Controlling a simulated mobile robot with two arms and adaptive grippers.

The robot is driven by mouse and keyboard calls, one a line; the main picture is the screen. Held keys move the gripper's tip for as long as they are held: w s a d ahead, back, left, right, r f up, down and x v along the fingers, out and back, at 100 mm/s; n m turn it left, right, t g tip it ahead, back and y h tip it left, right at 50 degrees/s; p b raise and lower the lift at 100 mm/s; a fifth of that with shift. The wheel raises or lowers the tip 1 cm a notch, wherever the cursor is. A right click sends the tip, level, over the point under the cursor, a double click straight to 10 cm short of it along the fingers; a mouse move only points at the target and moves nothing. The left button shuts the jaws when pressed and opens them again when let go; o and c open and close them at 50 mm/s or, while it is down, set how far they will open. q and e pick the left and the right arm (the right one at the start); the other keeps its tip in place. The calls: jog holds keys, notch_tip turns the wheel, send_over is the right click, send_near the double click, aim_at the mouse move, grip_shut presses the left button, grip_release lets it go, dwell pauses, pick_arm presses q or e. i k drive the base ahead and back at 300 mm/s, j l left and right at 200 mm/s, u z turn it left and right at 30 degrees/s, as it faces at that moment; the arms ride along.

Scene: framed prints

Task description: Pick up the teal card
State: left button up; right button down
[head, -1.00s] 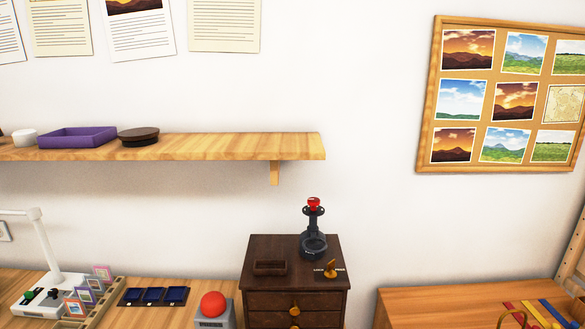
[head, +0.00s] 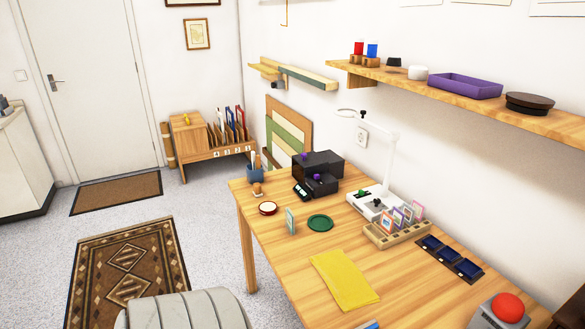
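A small card with a teal-green edge (head: 290,221) stands upright on the wooden table, left of a dark green round dish (head: 320,223). Its picture is too small to read. A wooden rack (head: 383,238) to the right holds several small framed cards (head: 400,216) with pink, purple and other edges. Neither of my grippers shows in the head view.
A pale chair (head: 185,310) stands at the front.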

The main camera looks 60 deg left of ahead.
aim_at(290, 218)
jog(key=u, duration=2)
jog(key=j+z, duration=0.3)
jog(key=j, duration=0.55)
